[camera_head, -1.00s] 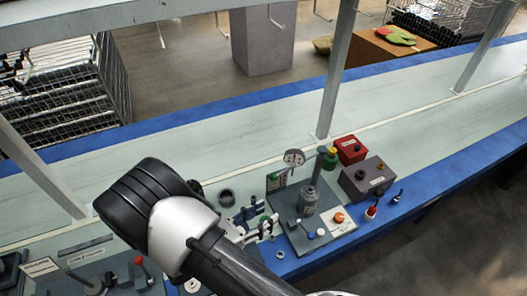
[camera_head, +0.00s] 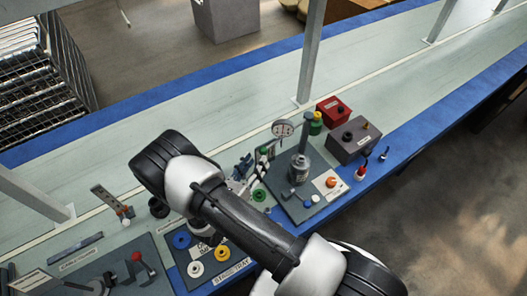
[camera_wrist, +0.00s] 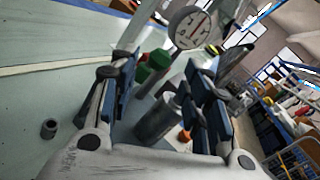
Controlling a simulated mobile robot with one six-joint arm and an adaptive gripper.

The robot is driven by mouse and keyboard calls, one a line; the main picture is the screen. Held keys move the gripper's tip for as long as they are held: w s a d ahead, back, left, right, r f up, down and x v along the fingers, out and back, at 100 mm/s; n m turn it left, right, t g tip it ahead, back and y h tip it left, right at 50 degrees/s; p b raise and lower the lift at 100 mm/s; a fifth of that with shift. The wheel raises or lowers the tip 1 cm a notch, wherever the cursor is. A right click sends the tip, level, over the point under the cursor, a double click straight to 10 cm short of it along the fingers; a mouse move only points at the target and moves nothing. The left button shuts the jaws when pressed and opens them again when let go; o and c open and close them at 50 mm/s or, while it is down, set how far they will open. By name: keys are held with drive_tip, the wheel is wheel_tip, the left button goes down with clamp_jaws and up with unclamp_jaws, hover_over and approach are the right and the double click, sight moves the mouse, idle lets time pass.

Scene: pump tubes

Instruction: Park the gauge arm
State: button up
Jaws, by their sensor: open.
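The gauge (camera_head: 283,128) is a round white dial at the left of an upright post (camera_head: 303,135), on a dark grey base plate (camera_head: 318,208). A short arm seems to join dial and post, but its details are too small to tell. My gripper (camera_head: 256,166) is left of the post and just below the dial, partly hidden by my wrist. In the wrist view my gripper (camera_wrist: 163,80) is open, with nothing visibly held. The dial (camera_wrist: 190,27) shows beyond the fingertips, and a grey cylinder (camera_wrist: 158,118) shows between the fingers.
A red box (camera_head: 333,110), a grey box (camera_head: 357,141) and a green-topped bottle (camera_head: 316,123) stand behind and right of the post. A red-and-white item (camera_head: 360,172) stands near the blue edge. A tray with coloured rings (camera_head: 207,262) lies lower left.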

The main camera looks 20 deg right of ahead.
sight(261, 154)
drive_tip(key=x, duration=0.6)
drive_tip(key=shift+w+d+b, duration=0.15)
drive_tip(key=shift+w+b, duration=0.05)
drive_tip(key=shift+b, duration=0.2)
clamp_jaws()
idle(0.4)
